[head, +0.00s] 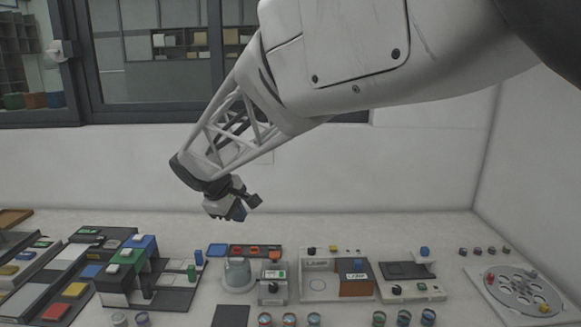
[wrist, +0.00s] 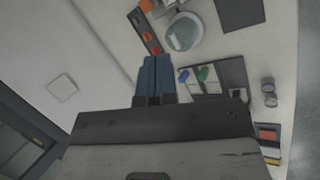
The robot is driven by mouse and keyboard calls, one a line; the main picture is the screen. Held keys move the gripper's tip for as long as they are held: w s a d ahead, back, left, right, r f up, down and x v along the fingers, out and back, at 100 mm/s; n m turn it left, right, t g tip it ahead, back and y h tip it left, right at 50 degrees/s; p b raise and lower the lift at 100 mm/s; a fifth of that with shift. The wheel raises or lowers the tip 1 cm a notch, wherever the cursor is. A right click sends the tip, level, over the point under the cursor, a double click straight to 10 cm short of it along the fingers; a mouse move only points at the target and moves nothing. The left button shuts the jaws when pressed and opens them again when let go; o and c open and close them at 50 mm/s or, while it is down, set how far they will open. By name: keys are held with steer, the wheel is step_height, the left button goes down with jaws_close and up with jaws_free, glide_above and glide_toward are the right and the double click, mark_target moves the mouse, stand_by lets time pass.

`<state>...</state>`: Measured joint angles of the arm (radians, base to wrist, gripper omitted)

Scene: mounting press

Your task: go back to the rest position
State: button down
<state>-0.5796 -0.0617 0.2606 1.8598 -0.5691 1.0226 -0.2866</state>
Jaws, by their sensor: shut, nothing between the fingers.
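My gripper (head: 238,213) hangs from my arm above the back part of the bench, left of centre in the head view. In the wrist view its two blue fingers (wrist: 154,72) lie side by side, shut and empty. It touches nothing on the bench. The task names no object. My arm crosses the upper right of the head view and covers part of the window and wall.
The bench (head: 335,226) is crowded along its front. Stepped blocks (head: 128,262) stand left, a round grey device (head: 237,275) below my gripper, a white-framed station (head: 320,287) right of centre, and a round plate (head: 522,290) far right. The back strip is clear.

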steer(key=s+d+r+m+g, duration=0.1)
steer(key=s+d+m, duration=0.15)
steer(key=d, duration=0.35)
steer(key=s+d+r+m, duration=0.1)
steer(key=s+d, duration=0.3)
steer(key=d, duration=0.2)
steer(key=s+d+f+m+y, duration=0.2)
steer(key=s+d+m, duration=0.3)
steer(key=s+d, duration=0.4)
steer(key=s+d+f+m+y, duration=0.1)
steer(key=s+d+f+m, duration=0.3)
steer(key=s+d, duration=0.6)
steer(key=s+m, duration=0.1)
steer(key=s, duration=0.6)
steer(key=shift+d+g+y, duration=0.2)
steer(key=shift+g+y, duration=0.1)
steer(key=shift+y, duration=0.1)
